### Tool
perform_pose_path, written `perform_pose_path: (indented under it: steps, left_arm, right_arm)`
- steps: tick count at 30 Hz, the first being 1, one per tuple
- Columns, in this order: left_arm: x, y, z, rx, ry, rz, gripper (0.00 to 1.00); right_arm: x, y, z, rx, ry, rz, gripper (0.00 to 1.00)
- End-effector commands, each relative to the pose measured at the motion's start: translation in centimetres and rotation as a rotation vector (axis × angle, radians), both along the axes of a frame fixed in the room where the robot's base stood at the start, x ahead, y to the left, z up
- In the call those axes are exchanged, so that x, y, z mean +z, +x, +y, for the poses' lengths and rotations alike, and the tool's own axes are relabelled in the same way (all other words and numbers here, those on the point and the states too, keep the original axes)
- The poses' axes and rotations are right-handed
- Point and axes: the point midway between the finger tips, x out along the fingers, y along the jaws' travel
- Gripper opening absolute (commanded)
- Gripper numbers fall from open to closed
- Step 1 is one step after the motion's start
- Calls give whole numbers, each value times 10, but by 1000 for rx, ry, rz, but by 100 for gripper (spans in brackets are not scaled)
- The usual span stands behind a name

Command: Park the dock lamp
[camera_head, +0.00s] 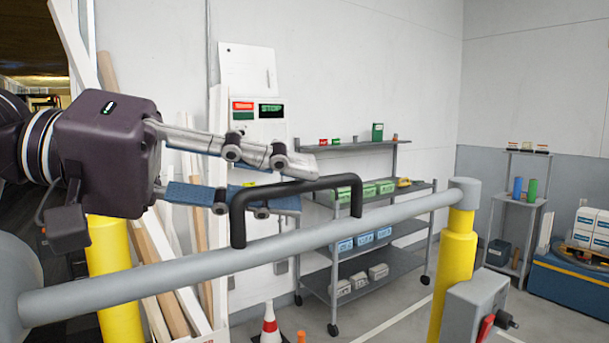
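A long grey bar (150,280) slants from the lower left up to a grey collar (466,190) on a yellow post (455,255). A black handle (290,188) stands up from the bar. At the bar's left end is a large grey rounded body (14,285), cut off by the picture's edge; I cannot tell if it is the lamp's head. My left gripper (296,186) is open, fingers apart, close to the handle. The lower finger passes behind the handle, the upper one shows above it. I cannot tell whether they touch it. My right gripper is not in view.
A grey box (472,307) with a red and black knob sits by the yellow post. A blue bench (570,283) stands right.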

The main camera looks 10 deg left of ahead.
Motion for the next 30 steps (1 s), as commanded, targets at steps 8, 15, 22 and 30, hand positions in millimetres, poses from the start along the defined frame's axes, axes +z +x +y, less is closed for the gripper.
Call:
perform_pose_path:
  steps: [8, 15, 22, 30]
  left_arm:
    - [-5, 9, -23, -1, 0, 0, 27]
    - [-6, 9, -24, 0, -1, 1, 27]
    - [-5, 9, -24, 0, -1, 1, 6]
    - [-5, 9, -24, 0, -1, 1, 0]
  right_arm:
    - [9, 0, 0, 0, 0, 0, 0]
    - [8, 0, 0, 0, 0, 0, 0]
    - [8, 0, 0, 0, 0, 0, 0]
    - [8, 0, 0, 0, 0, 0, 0]
